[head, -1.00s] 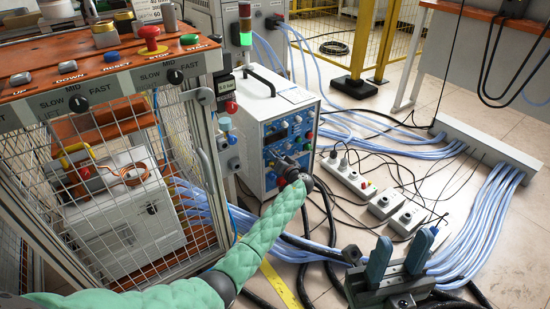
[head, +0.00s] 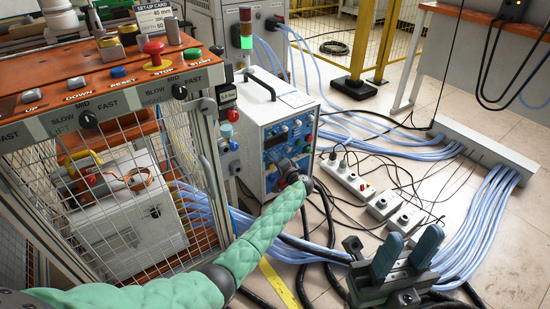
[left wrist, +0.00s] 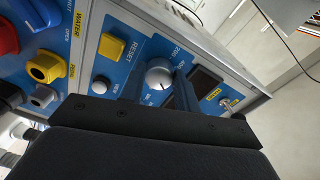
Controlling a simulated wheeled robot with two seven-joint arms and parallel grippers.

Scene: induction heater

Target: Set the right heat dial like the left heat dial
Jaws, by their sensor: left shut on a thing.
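The heater's blue control panel (head: 283,134) is on the front of a white cabinet, low in the middle of the head view. My left gripper (head: 283,170) comes in on the green-sleeved arm and is at the panel's lower part. In the left wrist view, its two blue fingers (left wrist: 159,82) close on the sides of a silver heat dial (left wrist: 158,76) with a dark pointer mark and a printed scale. I cannot tell the other heat dial or its setting. My right gripper (head: 403,256) is open and empty at lower right, its blue fingers apart.
A wire-mesh cage (head: 130,215) stands at left. Power strips (head: 350,180) and cables cover the floor at right.

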